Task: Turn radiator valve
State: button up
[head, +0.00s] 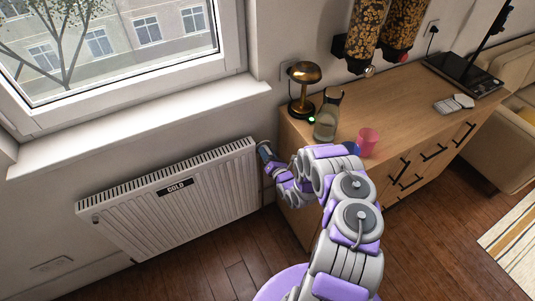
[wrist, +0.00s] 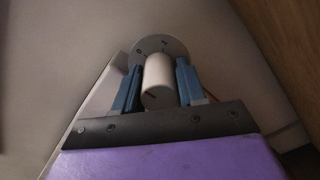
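The radiator (head: 170,215) hangs under the window, with a dark display (head: 175,186) reading "COLD". My gripper (head: 264,152) is at the radiator's upper right end, where the valve is hidden in the head view. Firm contact is not visible.
A wooden cabinet (head: 300,190) stands close to the right of the valve. On it are a brass lamp (head: 305,80), a glass carafe (head: 327,118) and a pink cup (head: 367,141). The window sill (head: 140,125) juts out above the radiator.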

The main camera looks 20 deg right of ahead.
jog(key=c, duration=0.5)
